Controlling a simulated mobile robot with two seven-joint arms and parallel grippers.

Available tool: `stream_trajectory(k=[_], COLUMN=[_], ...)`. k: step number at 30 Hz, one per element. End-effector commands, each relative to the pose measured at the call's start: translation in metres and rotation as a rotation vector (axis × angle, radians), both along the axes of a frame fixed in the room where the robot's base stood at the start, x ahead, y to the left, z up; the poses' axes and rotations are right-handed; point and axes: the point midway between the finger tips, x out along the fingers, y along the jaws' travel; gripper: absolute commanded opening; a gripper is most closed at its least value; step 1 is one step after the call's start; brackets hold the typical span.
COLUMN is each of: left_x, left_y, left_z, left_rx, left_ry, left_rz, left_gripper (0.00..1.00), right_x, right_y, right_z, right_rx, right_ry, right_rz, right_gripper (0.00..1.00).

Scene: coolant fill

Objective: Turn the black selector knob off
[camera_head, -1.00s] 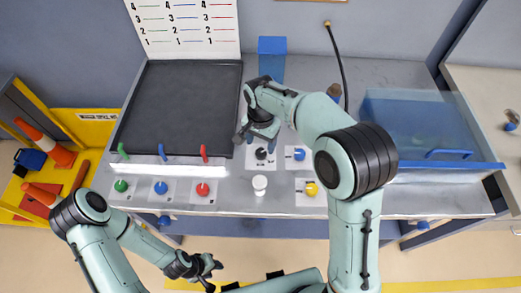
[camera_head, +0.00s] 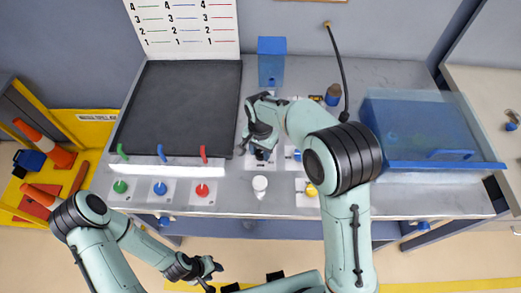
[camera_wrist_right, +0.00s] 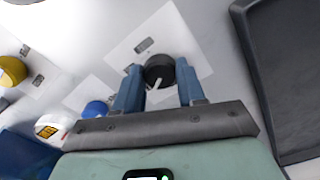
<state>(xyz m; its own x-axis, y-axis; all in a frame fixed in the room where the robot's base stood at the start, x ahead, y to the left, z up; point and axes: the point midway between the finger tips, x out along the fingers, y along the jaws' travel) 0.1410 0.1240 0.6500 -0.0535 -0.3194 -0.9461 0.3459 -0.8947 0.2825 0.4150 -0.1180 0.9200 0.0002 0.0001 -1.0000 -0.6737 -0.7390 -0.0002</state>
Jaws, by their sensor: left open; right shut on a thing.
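The black selector knob (camera_wrist_right: 159,72) sits on a white plate and has a white pointer mark on it. In the right wrist view my right gripper (camera_wrist_right: 160,84) has its two blue fingers on either side of the knob, shut on it. In the head view my right gripper (camera_head: 260,146) is at the knob (camera_head: 261,155), which is partly hidden below it. My left gripper (camera_head: 208,268) is open and empty, low in front of the bench, far from the knob.
A blue knob (camera_head: 297,154) and a yellow knob (camera_head: 311,190) are close to the right. A black tray (camera_head: 178,105) lies left, behind green, blue and red levers. A clear blue box (camera_head: 425,128) stands right.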

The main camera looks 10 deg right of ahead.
Motion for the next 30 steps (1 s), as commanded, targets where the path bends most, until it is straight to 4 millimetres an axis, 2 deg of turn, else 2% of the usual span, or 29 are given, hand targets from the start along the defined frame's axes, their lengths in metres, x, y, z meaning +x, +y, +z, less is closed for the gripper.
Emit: stream_trajectory(k=[11,30], left_x=[0.0012,0.0066], left_y=[0.0000,0.0000], left_z=[0.0014,0.0075], left_rx=[0.000,0.000], left_ry=[-0.001,-0.008], left_rz=[0.000,0.000], left_gripper=[0.43,0.43], right_x=[0.0000,-0.0001], right_y=[-0.0004,-0.0017], right_z=[0.0005,0.0012], right_rx=[0.001,0.001], right_ry=[0.001,-0.001], right_rz=[0.105,0.674], right_gripper=[0.09,0.09])
